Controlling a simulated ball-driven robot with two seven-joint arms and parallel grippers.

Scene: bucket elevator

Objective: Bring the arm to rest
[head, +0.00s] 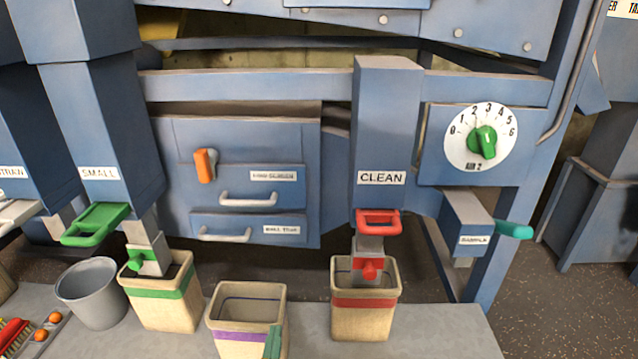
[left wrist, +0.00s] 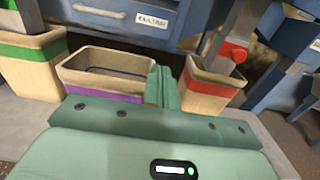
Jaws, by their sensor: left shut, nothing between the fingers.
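My left gripper (head: 273,342) shows at the bottom edge of the head view as green fingertips in front of the purple-banded bucket (head: 222,318). In the left wrist view the shut green fingers (left wrist: 162,86) stand upright past my green palm, with nothing between them. They overlap the right side of the purple-banded bucket (left wrist: 80,72) there; I cannot tell whether they touch it. Most of my left arm is hidden below the head view. My right gripper is in neither view.
A red-banded bucket (head: 362,322) stands under the CLEAN spout (head: 388,130). A green-banded bucket (head: 168,312) stands under the SMALL spout, beside a grey pail (head: 95,298). A brush (head: 12,335) lies far left. The ledge (head: 445,335) at right is clear.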

